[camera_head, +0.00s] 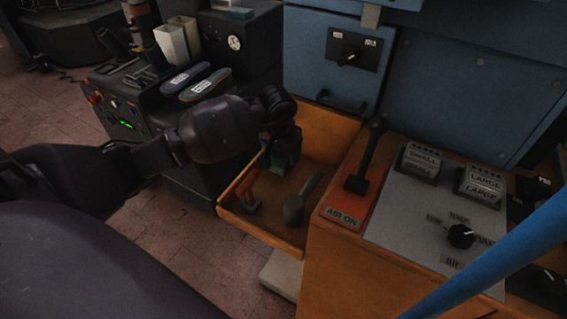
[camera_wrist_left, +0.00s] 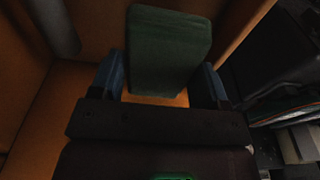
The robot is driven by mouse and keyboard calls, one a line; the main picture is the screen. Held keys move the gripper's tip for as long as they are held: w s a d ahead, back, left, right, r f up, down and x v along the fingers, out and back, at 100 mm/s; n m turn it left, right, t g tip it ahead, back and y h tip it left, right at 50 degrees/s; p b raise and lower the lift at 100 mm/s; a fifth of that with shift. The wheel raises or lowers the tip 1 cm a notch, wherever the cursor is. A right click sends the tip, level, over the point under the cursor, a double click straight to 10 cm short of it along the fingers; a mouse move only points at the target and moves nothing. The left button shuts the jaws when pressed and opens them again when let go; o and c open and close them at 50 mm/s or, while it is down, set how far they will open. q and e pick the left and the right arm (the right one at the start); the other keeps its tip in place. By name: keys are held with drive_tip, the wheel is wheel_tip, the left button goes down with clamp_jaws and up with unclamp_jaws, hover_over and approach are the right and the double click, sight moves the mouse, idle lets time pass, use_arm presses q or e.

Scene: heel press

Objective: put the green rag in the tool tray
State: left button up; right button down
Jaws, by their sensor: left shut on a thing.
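The green rag (camera_wrist_left: 168,48) is a dark green folded block between the two blue-grey fingers of my left gripper (camera_wrist_left: 163,80) in the left wrist view. In the head view, my left gripper (camera_head: 285,150) reaches down into the orange-brown tool tray (camera_head: 290,235), near its back left side. The rag (camera_head: 282,163) shows there only in part, below the gripper. The gripper is shut on it. I cannot tell whether the rag touches the tray floor. My right gripper is not in view.
A grey-headed tool (camera_head: 294,207) and an orange-handled tool (camera_head: 250,195) lie in the tray. An orange AIR ON plate with a black lever (camera_head: 368,150) stands right of it. A blue cabinet (camera_head: 330,60) rises behind. A dark machine with two insoles (camera_head: 205,84) stands left.

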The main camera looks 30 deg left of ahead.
sight(282, 163)
use_arm(q)
wheel_tip(282, 163, down, 4)
drive_tip(key=shift+d+r+b, duration=0.1)
drive_tip(key=shift+r+b, duration=0.1)
drive_tip(key=shift+b, duration=0.15)
drive_tip(key=shift+f, duration=0.4)
drive_tip(key=shift+r, duration=0.1)
drive_tip(key=shift+f, duration=0.2)
drive_tip(key=o, duration=0.8)
drive_tip(key=shift+r, duration=0.15)
